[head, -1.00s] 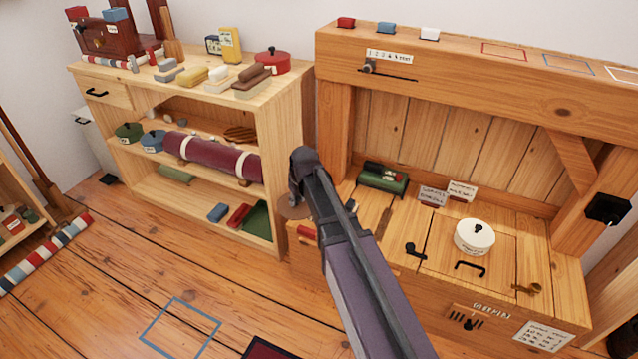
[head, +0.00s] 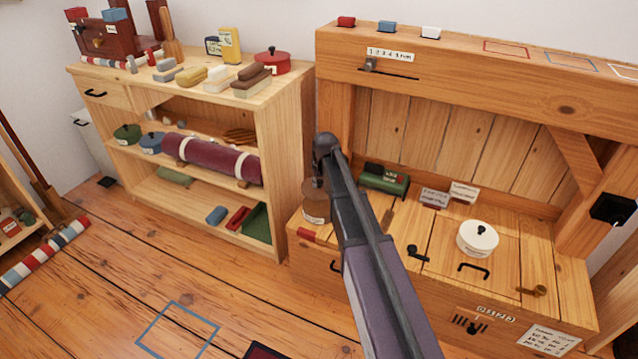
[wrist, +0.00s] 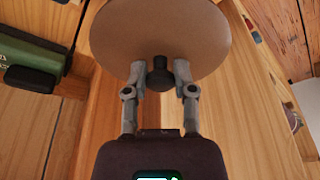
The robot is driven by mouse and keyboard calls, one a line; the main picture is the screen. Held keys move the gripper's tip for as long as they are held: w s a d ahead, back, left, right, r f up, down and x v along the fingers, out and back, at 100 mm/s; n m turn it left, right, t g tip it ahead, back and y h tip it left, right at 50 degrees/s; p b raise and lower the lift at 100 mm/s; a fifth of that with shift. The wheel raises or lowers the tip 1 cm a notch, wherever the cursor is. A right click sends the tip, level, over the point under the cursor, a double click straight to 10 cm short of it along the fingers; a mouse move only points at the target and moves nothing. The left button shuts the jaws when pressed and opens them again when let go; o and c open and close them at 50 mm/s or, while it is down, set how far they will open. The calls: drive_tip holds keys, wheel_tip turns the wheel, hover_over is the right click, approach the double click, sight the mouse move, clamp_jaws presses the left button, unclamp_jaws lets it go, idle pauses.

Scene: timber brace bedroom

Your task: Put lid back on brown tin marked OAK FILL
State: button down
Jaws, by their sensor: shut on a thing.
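My gripper (wrist: 161,74) is shut on the dark knob of a round brown lid (wrist: 160,30) in the wrist view. The lid hides what lies beneath it there. In the head view, a brown tin (head: 314,213) with a pale label stands on the left end of the wooden bench, partly behind my arm. The brown lid (head: 315,186) shows at the top of this tin. I cannot tell whether it rests on the rim or hangs just above it. My fingers are hidden behind my arm in the head view.
A green box (head: 384,180) stands just right of the tin; its side also shows in the wrist view (wrist: 30,60). A white lidded tin (head: 477,240) and small cards (head: 435,197) are farther right on the bench (head: 440,250). A shelf unit (head: 285,150) stands to the left.

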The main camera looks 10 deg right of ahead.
sight(319, 203)
drive_tip(key=shift+f, duration=0.15)
drive_tip(key=shift+f+b, duration=3.05)
drive_tip(key=shift+b, duration=0.1)
drive_tip(key=shift+s, duration=0.15)
drive_tip(key=shift+f, duration=0.15)
idle(0.6)
drive_tip(key=shift+c, duration=1.8)
unclamp_jaws()
drive_tip(key=o, duration=0.4)
drive_tip(key=shift+c, duration=0.2)
